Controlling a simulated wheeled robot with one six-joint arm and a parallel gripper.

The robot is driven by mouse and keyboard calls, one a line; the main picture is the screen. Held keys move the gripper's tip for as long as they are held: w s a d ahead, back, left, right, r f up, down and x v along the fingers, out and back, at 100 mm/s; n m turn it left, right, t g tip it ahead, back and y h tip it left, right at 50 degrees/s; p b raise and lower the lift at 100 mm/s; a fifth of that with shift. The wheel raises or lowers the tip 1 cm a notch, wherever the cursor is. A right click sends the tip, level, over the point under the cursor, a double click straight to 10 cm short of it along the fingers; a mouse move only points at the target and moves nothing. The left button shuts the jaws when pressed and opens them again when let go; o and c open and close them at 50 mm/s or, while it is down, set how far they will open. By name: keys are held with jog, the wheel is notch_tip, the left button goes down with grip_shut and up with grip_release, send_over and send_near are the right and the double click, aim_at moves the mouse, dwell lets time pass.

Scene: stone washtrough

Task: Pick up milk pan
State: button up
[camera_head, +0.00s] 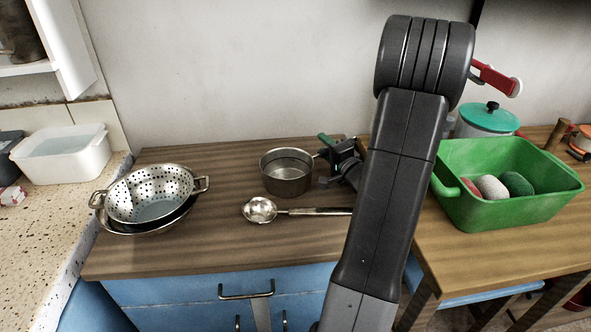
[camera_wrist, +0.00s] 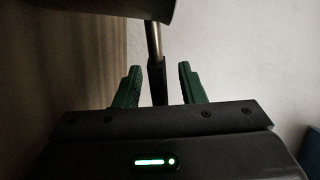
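The milk pan (camera_head: 286,176), a small steel pot, stands upright on the brown wooden counter. Its handle points right toward my gripper (camera_head: 328,160). In the wrist view the dark underside of the pan (camera_wrist: 125,6) shows at the top edge. Its handle (camera_wrist: 154,45) runs down between the two green fingers of my gripper (camera_wrist: 157,82). The fingers are apart, with a gap on each side of the handle. In the head view my arm and wrist hide the far end of the handle and part of the gripper.
A steel ladle (camera_head: 262,210) lies in front of the pan. A colander (camera_head: 150,194) sits in a bowl at the left. A green tub (camera_head: 510,205) and a teal-lidded pot (camera_head: 488,119) stand at the right. The wall is close behind.

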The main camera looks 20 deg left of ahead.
jog(key=shift+w+a, duration=0.15)
jog(key=shift+w, duration=0.05)
grip_shut()
